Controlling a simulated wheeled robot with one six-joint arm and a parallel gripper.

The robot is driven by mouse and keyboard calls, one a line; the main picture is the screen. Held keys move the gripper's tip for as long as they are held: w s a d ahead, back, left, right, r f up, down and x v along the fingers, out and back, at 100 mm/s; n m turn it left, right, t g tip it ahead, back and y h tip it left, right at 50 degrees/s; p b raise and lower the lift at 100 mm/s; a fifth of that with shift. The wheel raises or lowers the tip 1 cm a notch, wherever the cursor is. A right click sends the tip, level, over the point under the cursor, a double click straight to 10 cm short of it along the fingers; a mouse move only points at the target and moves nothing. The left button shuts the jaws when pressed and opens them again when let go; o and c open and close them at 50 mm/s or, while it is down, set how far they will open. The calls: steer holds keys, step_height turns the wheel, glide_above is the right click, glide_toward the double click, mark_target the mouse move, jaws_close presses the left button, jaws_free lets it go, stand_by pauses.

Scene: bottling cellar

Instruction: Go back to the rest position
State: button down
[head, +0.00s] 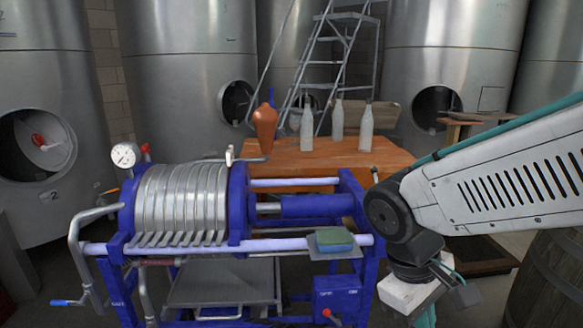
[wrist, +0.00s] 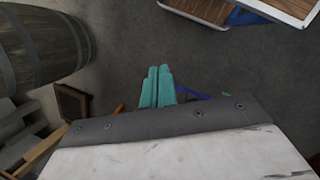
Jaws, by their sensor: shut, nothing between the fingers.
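My gripper (wrist: 158,86) shows in the wrist view as two teal fingers lying side by side, shut with nothing between them. It points down over bare grey floor and touches nothing there. In the head view my arm reaches in from the right and bends down at the wrist, to the right of the blue-framed filter press (head: 262,205). The fingertips are mostly cut off by the bottom edge of that view.
A green-and-blue sponge (head: 334,238) lies on the press's small ledge. Behind, a wooden table (head: 290,152) bears three pale bottles (head: 337,120) and a brown vase-like object (head: 265,122). A barrel (wrist: 40,50) stands left in the wrist view. Steel tanks (head: 185,50) line the back.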

steer(key=s+d+r+m+t+y, duration=0.2)
steer(key=s+d+r+m+y, duration=0.1)
steer(key=s+d+r+m, duration=0.3)
steer(key=shift+s+d+r+t, duration=0.25)
steer(key=shift+s+r+t, duration=0.15)
steer(key=shift+s, duration=0.2)
stand_by(0.4)
